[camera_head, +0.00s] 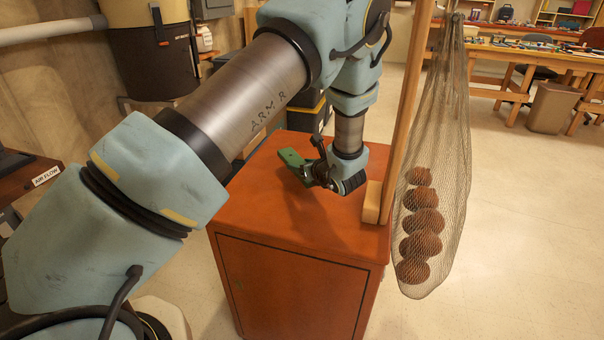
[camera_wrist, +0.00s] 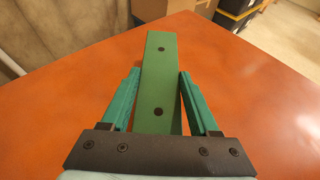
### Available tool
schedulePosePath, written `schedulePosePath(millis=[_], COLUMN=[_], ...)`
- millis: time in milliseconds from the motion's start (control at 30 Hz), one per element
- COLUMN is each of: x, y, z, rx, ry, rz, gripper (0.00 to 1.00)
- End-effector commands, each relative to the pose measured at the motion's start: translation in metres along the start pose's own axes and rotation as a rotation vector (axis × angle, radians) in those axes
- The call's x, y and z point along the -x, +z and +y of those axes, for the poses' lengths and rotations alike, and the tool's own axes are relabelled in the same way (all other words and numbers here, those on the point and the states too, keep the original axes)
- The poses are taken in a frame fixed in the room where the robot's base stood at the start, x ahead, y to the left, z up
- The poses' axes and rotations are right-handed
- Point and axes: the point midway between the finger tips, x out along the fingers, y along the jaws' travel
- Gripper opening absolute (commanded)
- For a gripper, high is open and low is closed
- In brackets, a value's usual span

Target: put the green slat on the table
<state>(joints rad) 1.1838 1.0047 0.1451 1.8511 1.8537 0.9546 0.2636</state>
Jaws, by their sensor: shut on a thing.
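The green slat (camera_head: 291,157) is a flat bar with two dark holes along it. It also shows in the wrist view (camera_wrist: 160,48), pointing away from my gripper. My gripper (camera_head: 318,173) is shut on the slat, with a teal finger on each side of it. The slat is over the orange-red top of a cabinet-like table (camera_head: 248,208). The same top fills most of the wrist view (camera_wrist: 60,100). I cannot tell whether the slat touches it. The near end of the slat is hidden by the gripper body.
A wooden post with a small block (camera_head: 371,203) stands at the table's right edge. A net (camera_head: 440,120) with several brown balls hangs beside it. Black bins (camera_head: 308,117) stand behind the table. The tabletop's front part is clear.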

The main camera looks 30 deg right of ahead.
Motion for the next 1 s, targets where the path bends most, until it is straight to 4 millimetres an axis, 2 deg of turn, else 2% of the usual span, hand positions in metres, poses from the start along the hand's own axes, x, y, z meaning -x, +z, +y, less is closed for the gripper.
schedulePosePath(millis=[267,700,733,967,1000], x=[-0.014,-0.017,-0.016,-0.016,-0.016], y=[-0.033,-0.041,-0.04,-0.039,-0.039], z=[0.001,0.0,0.0,0.0,0.0], rx=[-0.002,-0.001,-0.001,-0.001,-0.001], ry=[0.001,-0.001,-0.001,0.0,0.0], rz=[0.001,0.0,0.0,0.001,0.001], gripper=[0.0,0.0,0.65,0.91,0.92])
